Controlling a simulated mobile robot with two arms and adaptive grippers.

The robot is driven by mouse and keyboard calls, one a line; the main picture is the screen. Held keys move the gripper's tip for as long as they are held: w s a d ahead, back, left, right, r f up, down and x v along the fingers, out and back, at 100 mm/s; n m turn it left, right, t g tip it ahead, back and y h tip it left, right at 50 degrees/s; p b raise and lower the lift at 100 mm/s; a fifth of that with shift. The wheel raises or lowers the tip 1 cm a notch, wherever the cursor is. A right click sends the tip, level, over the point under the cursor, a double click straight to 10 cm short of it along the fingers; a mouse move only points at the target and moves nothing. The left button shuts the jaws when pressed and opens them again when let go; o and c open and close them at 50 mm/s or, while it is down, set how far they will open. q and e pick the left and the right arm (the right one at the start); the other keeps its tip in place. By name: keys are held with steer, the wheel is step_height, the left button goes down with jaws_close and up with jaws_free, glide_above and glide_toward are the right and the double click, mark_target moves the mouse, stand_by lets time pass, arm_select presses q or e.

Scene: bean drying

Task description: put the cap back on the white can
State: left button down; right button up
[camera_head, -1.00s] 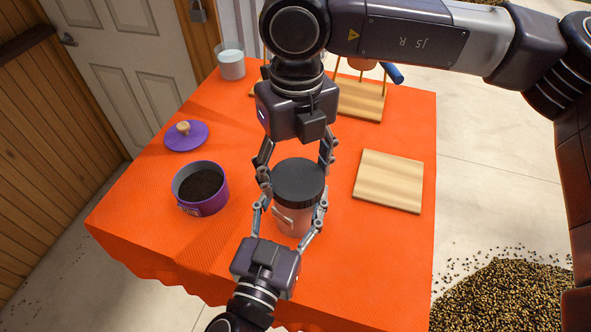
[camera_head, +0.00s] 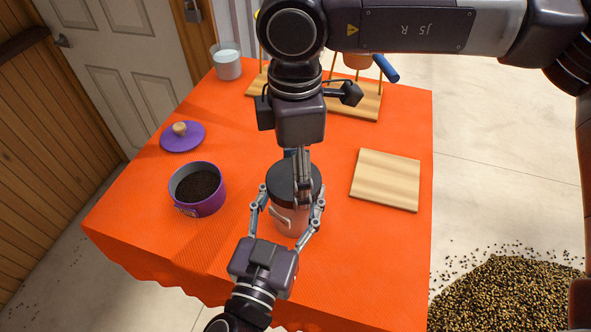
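The white can (camera_head: 287,223) stands upright on the orange table, with the dark cap (camera_head: 281,185) on its top. Whether the cap is fully seated cannot be told. My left gripper (camera_head: 289,208), reaching in from the bottom, is closed around the can's body with one finger on each side. My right gripper (camera_head: 297,177) points down over the cap from above. It is turned so that its fingers line up; the near finger crosses the front of the cap and the far one is mostly hidden. Whether it grips the cap is unclear.
On the orange-clothed table (camera_head: 180,244) are a purple tin (camera_head: 207,208) of dark grounds, its purple lid (camera_head: 190,141), a wooden board (camera_head: 386,180), a glass (camera_head: 228,66) and a wooden stand (camera_head: 353,101). Beans (camera_head: 505,296) are heaped on the floor, right.

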steer(key=shift+m, duration=1)
steer(key=o, duration=0.9)
steer(key=shift+r, duration=2.25)
